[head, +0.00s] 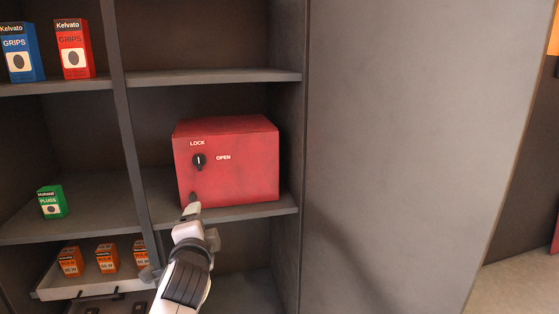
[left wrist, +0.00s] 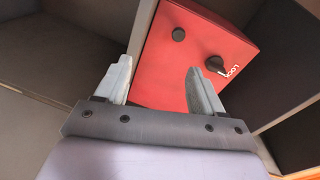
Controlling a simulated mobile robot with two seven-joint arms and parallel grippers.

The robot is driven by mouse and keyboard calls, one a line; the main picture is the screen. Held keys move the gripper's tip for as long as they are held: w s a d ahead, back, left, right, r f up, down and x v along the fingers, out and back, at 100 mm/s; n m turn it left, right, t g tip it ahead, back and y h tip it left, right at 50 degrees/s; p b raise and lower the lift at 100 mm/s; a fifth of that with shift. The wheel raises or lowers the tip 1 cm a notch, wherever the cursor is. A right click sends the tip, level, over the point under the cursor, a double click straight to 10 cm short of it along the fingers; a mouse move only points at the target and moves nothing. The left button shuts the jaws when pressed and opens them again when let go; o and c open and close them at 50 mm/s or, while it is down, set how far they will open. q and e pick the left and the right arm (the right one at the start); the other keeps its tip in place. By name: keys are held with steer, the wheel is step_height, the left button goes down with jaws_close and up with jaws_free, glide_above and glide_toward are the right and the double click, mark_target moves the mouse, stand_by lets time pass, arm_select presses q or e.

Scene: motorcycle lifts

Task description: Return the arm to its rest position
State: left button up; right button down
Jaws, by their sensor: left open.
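My left gripper (head: 192,210) reaches up from the bottom of the head view, its tip just in front of the lower left of a red lock box (head: 240,165). In the left wrist view the left gripper (left wrist: 158,78) has its two fingers spread with nothing between them. The red box (left wrist: 170,75) shows beyond the fingers; whether they touch it I cannot tell. A black lock knob (head: 199,161) sits beside the words LOCK and OPEN. My right gripper is not in view.
The box stands on a grey shelf (head: 270,209). Blue (head: 22,55) and red (head: 75,50) grips boxes stand upper left. A green plugs box (head: 52,202) is at left. A white-edged tray (head: 95,289) holds small orange boxes (head: 107,258). A grey panel (head: 410,140) stands at right.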

arm_select(q)
steer(key=s+f+n+g+h, duration=0.2)
steer(key=s+f, duration=0.5)
steer(key=f, duration=0.3)
steer(key=s+f+n+g+h, duration=0.1)
steer(key=s+f+n, duration=0.2)
steer(key=s+f, duration=0.55)
steer(key=s+f+n+g+h, duration=0.1)
steer(key=s+f+n, duration=0.2)
steer(key=s+f, duration=0.3)
steer(key=s+a+f+n+g+h, duration=0.1)
steer(key=s+f+n, duration=0.2)
steer(key=s+f, duration=0.3)
steer(key=s, duration=0.5)
steer(key=shift+s+a+f+g, duration=0.15)
steer(key=shift+f+g, duration=0.05)
steer(key=shift+g, duration=0.1)
